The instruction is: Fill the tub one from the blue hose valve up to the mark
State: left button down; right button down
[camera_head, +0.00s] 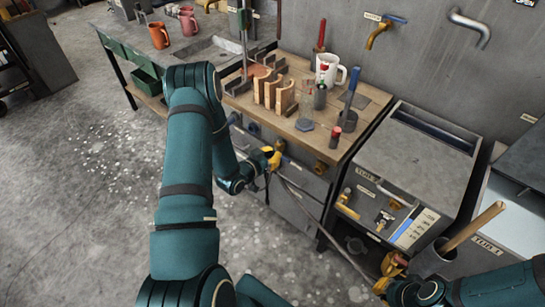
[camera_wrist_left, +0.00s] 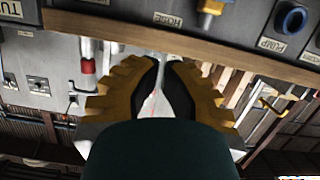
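The hose valve (camera_head: 281,146) has a blue handle and sits on the bench front. In the left wrist view its brass body (camera_wrist_left: 210,12) shows beside a HOSE label. My left gripper (camera_head: 272,158) is just in front of it. In the left wrist view its yellow fingers (camera_wrist_left: 163,70) are close together, with a narrow gap and nothing clear between them. A dark hose (camera_head: 325,232) runs from below the valve to my right gripper (camera_head: 385,277), which appears shut on it. Tub one (camera_head: 487,245), grey and labelled TUB 1, is at the right edge. Its mark and water level cannot be seen.
A grey machine cabinet (camera_head: 415,150) stands between the wooden bench (camera_head: 290,120) and the tub. A bucket (camera_head: 432,263) holding a wooden handle (camera_head: 472,227) stands before the tub. The bench holds a mug (camera_head: 327,68) and a wooden rack (camera_head: 274,92). Floor at left is clear.

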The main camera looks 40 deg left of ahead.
pick_arm(q)
send_over(286, 158)
jog(key=shift+s+f, duration=0.35)
jog(key=shift+f, duration=0.5)
jog(key=shift+s+f+b, duration=0.1)
jog(key=shift+f+b, duration=0.2)
jog(key=shift+f, duration=1.65)
jog(key=shift+s+d+f+b, duration=0.1)
jog(key=shift+d+f+b, duration=0.05)
jog(key=shift+f+b, duration=0.8)
jog(key=shift+d+r, duration=0.1)
jog(key=shift+r, duration=0.1)
